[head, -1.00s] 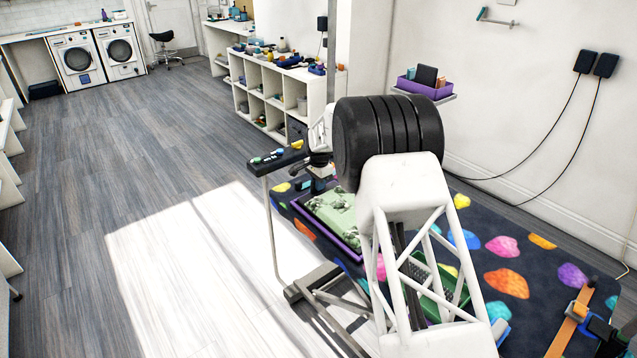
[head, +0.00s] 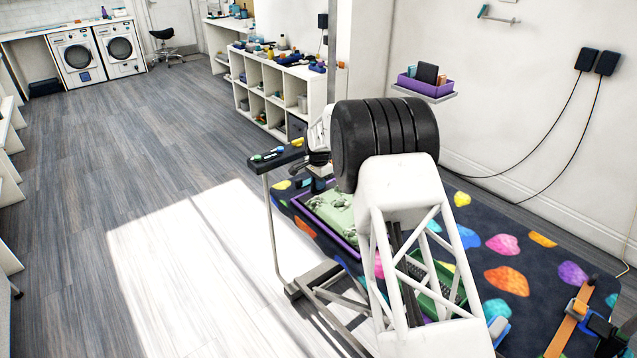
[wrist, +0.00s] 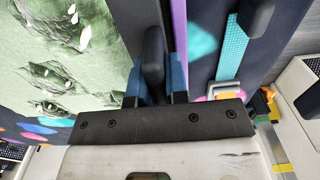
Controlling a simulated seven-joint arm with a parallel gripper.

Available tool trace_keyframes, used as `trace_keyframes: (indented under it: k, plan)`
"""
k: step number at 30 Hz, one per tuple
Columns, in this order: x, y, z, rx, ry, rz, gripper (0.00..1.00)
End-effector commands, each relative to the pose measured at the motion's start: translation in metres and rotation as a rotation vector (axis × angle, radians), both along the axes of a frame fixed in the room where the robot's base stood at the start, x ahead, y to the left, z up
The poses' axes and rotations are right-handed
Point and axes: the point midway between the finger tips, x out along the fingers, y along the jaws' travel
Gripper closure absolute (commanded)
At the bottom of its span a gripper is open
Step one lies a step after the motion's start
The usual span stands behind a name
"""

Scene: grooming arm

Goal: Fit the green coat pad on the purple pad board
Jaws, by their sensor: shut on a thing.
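The green coat pad (head: 333,211), with a pale furry pattern, lies over the purple pad board (head: 345,246), whose rim shows along the pad's near side. In the wrist view the pad (wrist: 62,55) fills the left, and a purple strip of the board (wrist: 180,28) shows to the right of the fingers. My gripper (wrist: 155,88) has blue fingertips closed about a dark upright piece at the pad's right side, so it appears shut on the pad. In the head view my arm hides the pad's right part. I cannot tell whether the pad is fully seated.
A narrow black stand (head: 277,156) with small items is close left of my gripper. A dark mat with coloured spots (head: 480,265) lies beneath. A green basket (head: 437,296) sits partly behind my arm. A teal strap (wrist: 231,55) runs right of the board. The floor at left is clear.

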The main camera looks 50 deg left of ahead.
Motion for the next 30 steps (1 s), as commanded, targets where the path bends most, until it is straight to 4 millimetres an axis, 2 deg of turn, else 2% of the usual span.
trace_keyframes:
  k: [10, 11, 16, 25, 30]
  plan:
    - [0.0001, 0.0004, -0.0008, -0.004, 0.0, 0.0, 1.0]
    - [0.0001, 0.0004, -0.0008, -0.004, 0.0, 0.0, 0.82]
    - [0.0001, 0.0003, -0.001, -0.004, 0.0, 0.0, 0.56]
    - [0.0, 0.0002, -0.0011, -0.004, 0.0, 0.0, 0.55]
    - [0.0002, 0.0003, 0.0054, -0.004, 0.0, 0.0, 0.55]
